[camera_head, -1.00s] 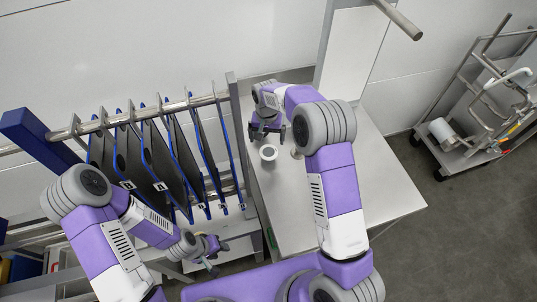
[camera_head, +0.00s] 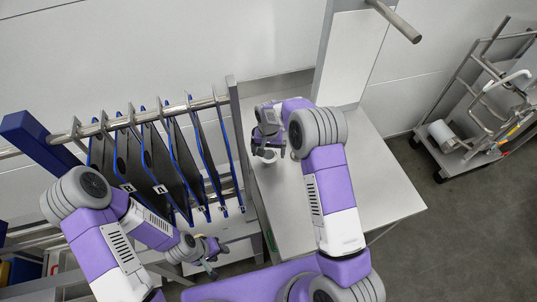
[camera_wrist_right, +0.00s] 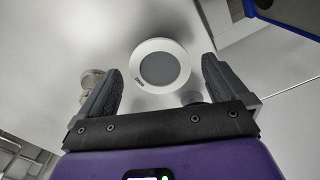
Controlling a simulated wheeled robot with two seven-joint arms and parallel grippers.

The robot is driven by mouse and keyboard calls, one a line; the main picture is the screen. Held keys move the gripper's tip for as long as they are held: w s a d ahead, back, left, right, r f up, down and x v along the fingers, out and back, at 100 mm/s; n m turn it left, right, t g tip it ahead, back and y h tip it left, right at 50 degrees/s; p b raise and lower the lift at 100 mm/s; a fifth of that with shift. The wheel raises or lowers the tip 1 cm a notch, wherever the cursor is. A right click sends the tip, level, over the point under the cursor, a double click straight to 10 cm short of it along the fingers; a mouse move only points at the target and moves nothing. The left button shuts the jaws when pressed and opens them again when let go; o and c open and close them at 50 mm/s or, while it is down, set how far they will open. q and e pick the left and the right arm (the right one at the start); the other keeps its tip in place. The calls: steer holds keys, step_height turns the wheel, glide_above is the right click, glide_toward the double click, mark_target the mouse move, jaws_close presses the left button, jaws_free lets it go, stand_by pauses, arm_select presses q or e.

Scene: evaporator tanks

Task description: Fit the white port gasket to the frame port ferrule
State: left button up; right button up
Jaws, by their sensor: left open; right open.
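A white ring with a grey round centre, which looks like the port gasket (camera_wrist_right: 160,45), lies on the steel table in the right wrist view. In the head view the white ring (camera_head: 270,158) shows partly under my right gripper (camera_head: 267,150). In the right wrist view my right gripper (camera_wrist_right: 160,68) is open, with the ring between and slightly beyond its fingertips, not gripped. My left gripper (camera_head: 212,263) is open and empty, low beside the rack. I cannot identify the frame port ferrule with certainty.
A small metal fitting (camera_wrist_right: 92,80) stands beside the left finger in the right wrist view. The steel table (camera_head: 375,190) is clear to the right. Blue-edged plates (camera_head: 175,160) hang from a rail at left. A wheeled trolley (camera_head: 475,145) stands at far right.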

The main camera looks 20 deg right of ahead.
steer(key=shift+f, duration=0.2)
stand_by(0.4)
steer(key=c, duration=1)
steer(key=shift+r, duration=0.1)
